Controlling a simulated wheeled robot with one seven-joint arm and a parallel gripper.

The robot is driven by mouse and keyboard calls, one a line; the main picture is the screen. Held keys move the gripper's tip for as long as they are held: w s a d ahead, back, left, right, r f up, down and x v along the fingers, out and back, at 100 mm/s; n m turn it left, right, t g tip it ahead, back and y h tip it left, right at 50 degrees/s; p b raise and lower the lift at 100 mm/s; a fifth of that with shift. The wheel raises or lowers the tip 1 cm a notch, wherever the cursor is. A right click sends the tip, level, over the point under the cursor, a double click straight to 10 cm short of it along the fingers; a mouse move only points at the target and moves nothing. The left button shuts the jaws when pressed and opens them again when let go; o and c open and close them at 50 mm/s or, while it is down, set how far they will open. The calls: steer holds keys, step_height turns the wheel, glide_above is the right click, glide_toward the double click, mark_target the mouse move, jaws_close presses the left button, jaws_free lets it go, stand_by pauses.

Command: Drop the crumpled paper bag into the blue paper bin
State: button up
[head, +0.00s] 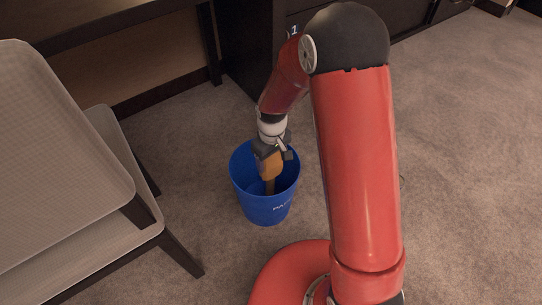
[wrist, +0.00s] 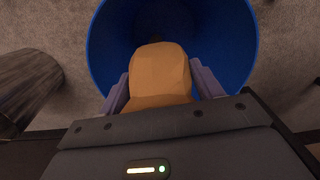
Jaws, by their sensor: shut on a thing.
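The crumpled paper bag (head: 270,168) is orange-brown and hangs from my gripper (head: 272,150). In the wrist view the bag (wrist: 160,75) sits between the two grey fingers of my gripper (wrist: 162,88), which is shut on it. In the wrist view the bin (wrist: 236,35) surrounds the bag from behind. The bin's floor is mostly hidden.
A light chair (head: 60,170) with dark legs stands at the left, close to the bin. A dark desk (head: 110,20) and cabinet (head: 245,50) are behind. Grey carpet (head: 470,150) is clear at the right.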

steer(key=o, duration=1)
steer(key=shift+o, duration=0.2)
steer(key=shift+r, duration=0.15)
step_height(320, 180, up, 8)
steer(key=shift+f+p, duration=0.2)
steer(key=shift+p, duration=0.55)
